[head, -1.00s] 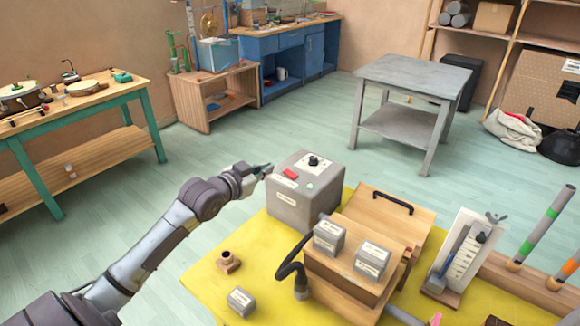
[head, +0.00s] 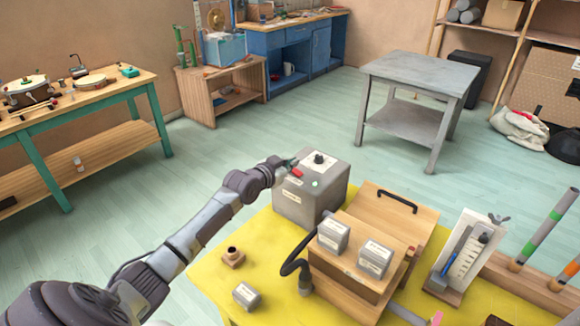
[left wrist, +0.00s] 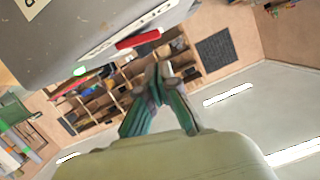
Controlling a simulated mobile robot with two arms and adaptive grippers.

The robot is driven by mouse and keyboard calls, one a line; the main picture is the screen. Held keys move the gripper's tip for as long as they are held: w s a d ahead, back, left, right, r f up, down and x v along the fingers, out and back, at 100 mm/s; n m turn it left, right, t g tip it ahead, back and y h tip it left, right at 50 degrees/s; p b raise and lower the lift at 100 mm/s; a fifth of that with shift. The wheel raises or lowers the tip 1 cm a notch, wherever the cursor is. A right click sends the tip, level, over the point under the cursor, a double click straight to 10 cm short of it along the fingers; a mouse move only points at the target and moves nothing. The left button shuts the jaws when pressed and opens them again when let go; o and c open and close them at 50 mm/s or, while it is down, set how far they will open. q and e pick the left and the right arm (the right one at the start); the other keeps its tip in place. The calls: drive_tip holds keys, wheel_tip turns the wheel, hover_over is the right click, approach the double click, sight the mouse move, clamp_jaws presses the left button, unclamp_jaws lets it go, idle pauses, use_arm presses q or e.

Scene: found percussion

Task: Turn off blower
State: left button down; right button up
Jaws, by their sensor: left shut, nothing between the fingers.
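The blower looks to be the grey box (head: 306,207) at the back left of the yellow table. Its top carries a black knob (head: 319,158), a red switch (head: 296,173) and a small pale green light or button (head: 315,184). In the left wrist view the box (left wrist: 90,30) fills the upper left, with the red switch (left wrist: 138,40) on it. My left gripper (head: 291,163) is shut and empty at the box's upper left edge, close to the red switch. Its green fingers (left wrist: 157,80) sit just below the switch in the wrist view; contact cannot be told. My right gripper is not in view.
On the yellow table (head: 215,280), a wooden box (head: 345,270) with a black hose (head: 292,265) and grey blocks stands right of the blower. A small wooden fitting (head: 233,257) and grey block (head: 246,295) lie in front. A gauge board (head: 470,250) stands farther right.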

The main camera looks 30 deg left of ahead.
use_arm(q)
drive_tip(key=shift+a+f, duration=0.25)
drive_tip(key=shift+f, duration=0.75)
